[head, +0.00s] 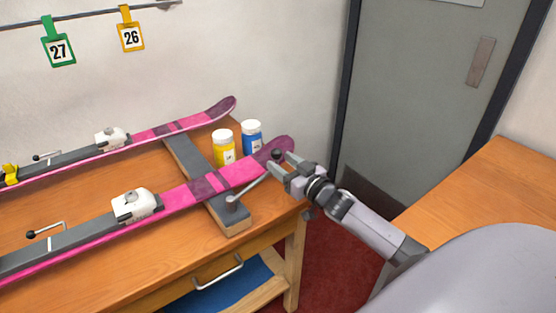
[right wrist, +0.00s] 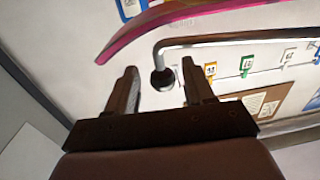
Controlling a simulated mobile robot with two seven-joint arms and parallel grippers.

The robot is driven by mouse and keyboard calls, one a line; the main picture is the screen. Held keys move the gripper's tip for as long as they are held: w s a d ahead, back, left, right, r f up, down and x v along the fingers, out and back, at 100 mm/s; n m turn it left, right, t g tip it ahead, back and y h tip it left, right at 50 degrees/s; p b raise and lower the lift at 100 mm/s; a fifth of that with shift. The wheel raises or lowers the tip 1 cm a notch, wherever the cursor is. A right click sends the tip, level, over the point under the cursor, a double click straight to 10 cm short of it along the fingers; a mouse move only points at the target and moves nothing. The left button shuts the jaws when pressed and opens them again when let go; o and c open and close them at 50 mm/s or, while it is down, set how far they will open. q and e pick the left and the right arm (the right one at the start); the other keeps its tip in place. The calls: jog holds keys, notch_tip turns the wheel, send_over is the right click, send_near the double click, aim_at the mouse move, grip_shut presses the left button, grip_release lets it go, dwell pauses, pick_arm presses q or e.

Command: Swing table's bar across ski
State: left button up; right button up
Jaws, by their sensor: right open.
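The near pink ski (head: 170,203) lies on the wooden table (head: 120,262), over a grey cross support (head: 230,222). The table's bar (head: 252,189) is a thin metal rod with a pivot on the support's near end. It points along the ski's near side towards the tip, not across it. Its black ball knob (head: 276,155) is at the far end. My right gripper (head: 281,164) is open at the knob. In the right wrist view the bar (right wrist: 225,38) bends down to the knob (right wrist: 163,78), between and just beyond the open fingers (right wrist: 160,90). My left gripper is out of view.
A second pink ski (head: 170,130) lies behind. A yellow jar (head: 224,149) and a blue jar (head: 251,139) stand between the ski tips. White bindings (head: 135,205) sit on the skis. A grey door (head: 430,100) and another wooden surface (head: 480,205) are at right.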

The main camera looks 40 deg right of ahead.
jog(key=shift+s+d, duration=0.15)
jog(key=shift+s, duration=1.9)
